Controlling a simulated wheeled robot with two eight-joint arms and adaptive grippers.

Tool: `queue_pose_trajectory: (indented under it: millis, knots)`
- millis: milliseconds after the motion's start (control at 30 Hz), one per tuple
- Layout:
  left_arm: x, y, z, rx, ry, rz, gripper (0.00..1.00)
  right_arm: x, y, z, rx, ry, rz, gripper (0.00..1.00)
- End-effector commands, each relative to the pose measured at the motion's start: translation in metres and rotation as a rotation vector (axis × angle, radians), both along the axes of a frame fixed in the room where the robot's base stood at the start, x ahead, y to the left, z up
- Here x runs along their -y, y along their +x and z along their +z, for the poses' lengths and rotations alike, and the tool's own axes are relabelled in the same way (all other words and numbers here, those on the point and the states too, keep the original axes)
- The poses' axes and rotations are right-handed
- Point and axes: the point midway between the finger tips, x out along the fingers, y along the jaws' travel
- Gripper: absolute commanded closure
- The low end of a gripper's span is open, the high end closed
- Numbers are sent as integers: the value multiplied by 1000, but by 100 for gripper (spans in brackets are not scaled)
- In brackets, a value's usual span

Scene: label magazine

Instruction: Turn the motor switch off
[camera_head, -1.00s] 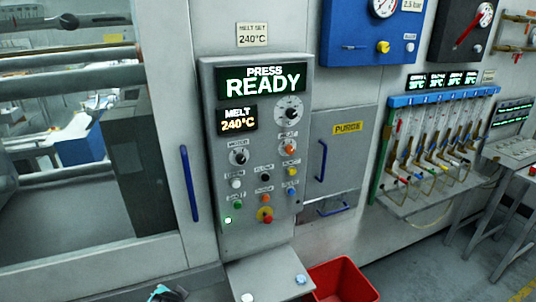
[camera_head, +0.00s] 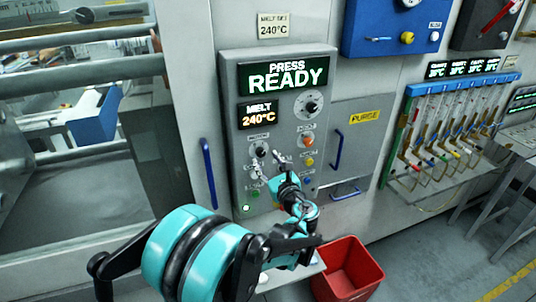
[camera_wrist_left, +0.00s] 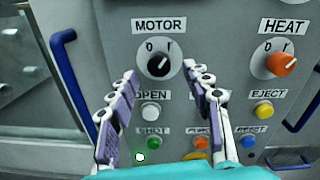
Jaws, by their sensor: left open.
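The motor switch (camera_head: 261,149) is a round black knob on a pale dial at the upper left of the control panel's knobs. In the left wrist view the motor switch (camera_wrist_left: 158,66) sits under the MOTOR label, and its white mark points up and right, toward the right-hand dial mark. My left gripper (camera_head: 268,166) is open in front of the panel, just below the switch. In the left wrist view its two fingers (camera_wrist_left: 161,80) stand apart, left and right of the knob's lower edge, with nothing between them. Contact with the panel cannot be told. My right gripper is out of view.
The orange heat knob (camera_wrist_left: 281,64) is right of the switch. White open (camera_wrist_left: 151,111), green shot (camera_wrist_left: 154,143) and yellow eject (camera_wrist_left: 262,109) buttons lie below. A blue door handle (camera_head: 209,172) is left of the panel. A red bin (camera_head: 347,272) stands on the floor.

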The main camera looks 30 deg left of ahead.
Motion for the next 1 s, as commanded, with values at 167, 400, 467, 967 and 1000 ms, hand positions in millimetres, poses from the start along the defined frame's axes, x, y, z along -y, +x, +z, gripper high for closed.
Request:
queue_pose_trajectory:
  millis: [167,400,467,967,1000]
  knots:
    - [-22,17,0,1,-2,2,51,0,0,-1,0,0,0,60]
    - [-33,26,0,2,-3,0,51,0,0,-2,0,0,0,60]
    - [-33,26,0,1,-3,0,51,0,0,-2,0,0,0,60]
    - [-33,26,0,3,-5,0,100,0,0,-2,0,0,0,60]
    - [-33,26,0,5,-7,0,100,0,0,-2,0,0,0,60]
